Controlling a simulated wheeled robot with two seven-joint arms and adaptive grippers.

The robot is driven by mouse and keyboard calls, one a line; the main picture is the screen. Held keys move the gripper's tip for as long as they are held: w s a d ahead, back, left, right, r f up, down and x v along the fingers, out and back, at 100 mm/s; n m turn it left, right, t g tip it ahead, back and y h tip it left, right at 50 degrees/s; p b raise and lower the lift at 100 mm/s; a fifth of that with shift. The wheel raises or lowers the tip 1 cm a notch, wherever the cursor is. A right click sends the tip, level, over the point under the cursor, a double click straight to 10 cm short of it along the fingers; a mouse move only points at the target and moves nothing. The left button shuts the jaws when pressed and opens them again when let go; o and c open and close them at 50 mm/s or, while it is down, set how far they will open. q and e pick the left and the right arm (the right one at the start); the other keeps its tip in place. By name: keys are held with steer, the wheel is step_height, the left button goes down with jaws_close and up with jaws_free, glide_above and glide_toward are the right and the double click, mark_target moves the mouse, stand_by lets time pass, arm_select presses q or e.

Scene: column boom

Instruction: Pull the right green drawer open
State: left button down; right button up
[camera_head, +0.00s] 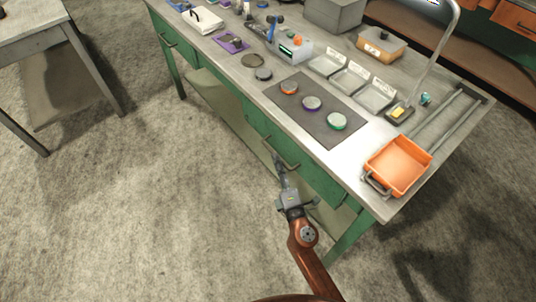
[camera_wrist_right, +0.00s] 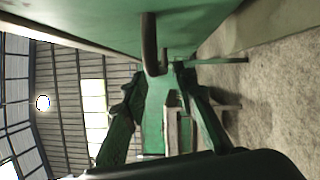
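The right green drawer (camera_head: 314,176) is in the front of the green workbench in the head view and looks closed. Its bar handle (camera_head: 284,162) sticks out from the front and also shows large in the wrist view (camera_wrist_right: 149,42). My right gripper (camera_head: 281,168) is at this handle. In the wrist view my right gripper (camera_wrist_right: 160,80) has its two fingers apart, and the handle's bent end lies in line with the gap between the fingertips. I cannot tell whether a finger touches it. My left gripper is not in view.
The workbench top (camera_head: 225,66) carries a dark mat (camera_head: 325,120) with several round pieces, grey trays (camera_head: 351,78) and an orange bin (camera_head: 398,165) at the right corner. A lower shelf (camera_head: 225,107) runs below. Another table (camera_head: 50,45) stands left. The floor in front is clear.

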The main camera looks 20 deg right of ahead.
steer(key=shift+w+d+r, duration=0.1)
steer(key=shift+w+d, duration=0.05)
steer(key=shift+w, duration=0.75)
steer(key=shift+w+d, duration=0.1)
steer(key=shift+w, duration=0.8)
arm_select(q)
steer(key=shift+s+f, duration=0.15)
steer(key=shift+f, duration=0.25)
arm_select(e)
steer(key=shift+c, duration=0.6)
jaws_close()
